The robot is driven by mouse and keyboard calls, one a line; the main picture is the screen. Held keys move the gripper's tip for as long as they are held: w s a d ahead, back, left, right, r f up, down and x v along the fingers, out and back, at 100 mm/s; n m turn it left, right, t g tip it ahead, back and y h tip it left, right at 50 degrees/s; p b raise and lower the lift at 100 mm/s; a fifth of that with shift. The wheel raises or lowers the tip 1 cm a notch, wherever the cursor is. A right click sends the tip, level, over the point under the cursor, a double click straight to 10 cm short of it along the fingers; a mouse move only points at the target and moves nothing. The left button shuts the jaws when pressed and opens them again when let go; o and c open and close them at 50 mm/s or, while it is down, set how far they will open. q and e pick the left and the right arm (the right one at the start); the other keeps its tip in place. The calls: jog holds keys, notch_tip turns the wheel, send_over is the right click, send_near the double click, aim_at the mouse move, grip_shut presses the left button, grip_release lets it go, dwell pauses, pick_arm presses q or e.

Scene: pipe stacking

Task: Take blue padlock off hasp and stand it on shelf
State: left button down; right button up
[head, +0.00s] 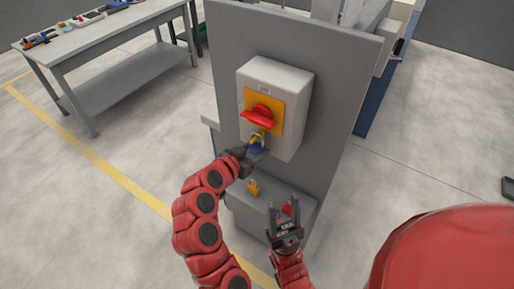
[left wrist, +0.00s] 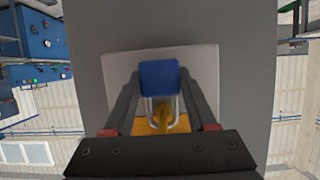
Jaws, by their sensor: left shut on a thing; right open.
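The blue padlock (head: 257,149) is at the yellow hasp (head: 258,135) below the red switch handle on the grey box. My left gripper (head: 249,153) is shut on its body. In the left wrist view the padlock (left wrist: 159,78) sits between the two fingers, its metal shackle pointing to the yellow hasp (left wrist: 162,117). The shackle's legs show on both sides of the hasp; I cannot tell whether it is still threaded through. The grey shelf (head: 272,191) is below, on the panel. My right gripper (head: 285,211) is open, in front of the shelf.
A yellow padlock (head: 253,188) stands on the shelf. A small red object (head: 287,209) shows between my right fingers; whether they touch it is unclear. The switch box (head: 286,78) stands out from the grey panel (head: 226,50). A workbench (head: 100,38) with tools is at the left.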

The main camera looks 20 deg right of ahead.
pick_arm(q)
jog(key=shift+r, duration=0.1)
jog(key=shift+r+b, duration=0.5)
jog(key=shift+b, duration=0.1)
jog(key=shift+s+a, duration=0.2)
jog(key=shift+a, duration=0.1)
jog(key=s+a+p, duration=1)
jog(key=a+p, duration=0.1)
jog(key=a, duration=0.2)
jog(key=shift+s+a+r, duration=0.15)
jog(key=shift+s+a, duration=0.15)
jog(key=shift+s, duration=0.05)
